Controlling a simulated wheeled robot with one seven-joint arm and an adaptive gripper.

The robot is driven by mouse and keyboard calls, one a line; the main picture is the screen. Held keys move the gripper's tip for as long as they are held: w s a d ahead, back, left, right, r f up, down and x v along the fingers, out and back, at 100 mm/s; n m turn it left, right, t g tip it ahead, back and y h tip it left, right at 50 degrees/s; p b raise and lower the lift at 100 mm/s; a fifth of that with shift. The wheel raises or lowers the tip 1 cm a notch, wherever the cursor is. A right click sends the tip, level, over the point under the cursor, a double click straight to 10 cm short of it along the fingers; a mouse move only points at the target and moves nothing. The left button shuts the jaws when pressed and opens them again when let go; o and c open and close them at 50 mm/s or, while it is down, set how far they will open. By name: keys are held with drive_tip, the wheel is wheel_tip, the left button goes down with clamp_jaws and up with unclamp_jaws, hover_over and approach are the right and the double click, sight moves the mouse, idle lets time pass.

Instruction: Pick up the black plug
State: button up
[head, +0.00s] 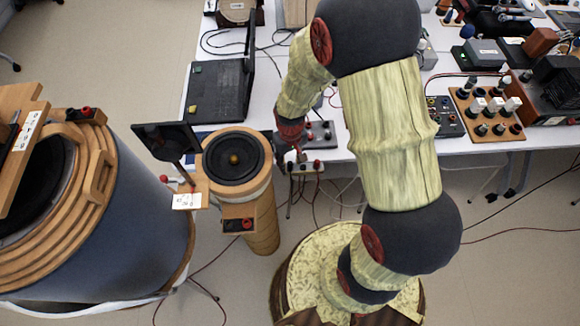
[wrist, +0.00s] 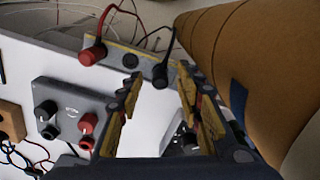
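The black plug (wrist: 161,74) shows in the wrist view on a grey strip (wrist: 113,57), with a thin black lead rising from it. It is seen between and beyond the fingertips of my gripper (wrist: 158,88). My gripper is open, with nothing visible between its yellow-edged fingers. A red plug (wrist: 94,53) sits on the same strip to the left. In the head view my gripper (head: 291,150) hangs at the table's front edge, close to a small strip (head: 305,168). The black plug cannot be made out there.
A grey box (wrist: 65,105) with red and black terminals lies left of my fingers. A large brown cylinder (wrist: 225,50) is close on the right.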

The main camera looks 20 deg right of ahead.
drive_tip(key=shift+f, duration=0.7)
drive_tip(key=shift+c, duration=0.8)
drive_tip(key=c, duration=0.7)
clamp_jaws()
